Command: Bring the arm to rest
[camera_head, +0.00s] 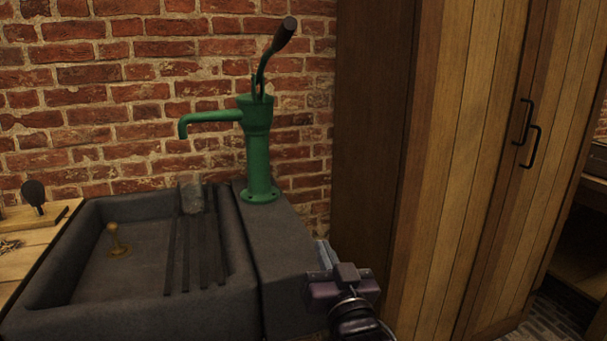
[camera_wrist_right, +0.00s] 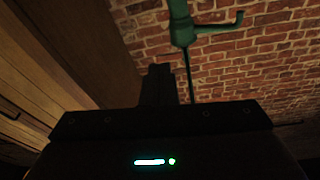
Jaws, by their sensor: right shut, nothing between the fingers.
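My right gripper (camera_head: 322,252) is at the lower middle of the head view, in front of the right end of the stone sink. Its fingers are together and hold nothing. In the right wrist view the dark closed fingers (camera_wrist_right: 160,84) point toward the brick wall. My left gripper is not in view.
A green hand pump (camera_head: 257,150) stands on the ledge of the dark stone sink (camera_head: 150,318). A grey jar-like object (camera_head: 192,198) and a brass plug (camera_head: 118,240) are in the sink. A wooden cabinet (camera_head: 455,170) rises close to the right of my gripper.

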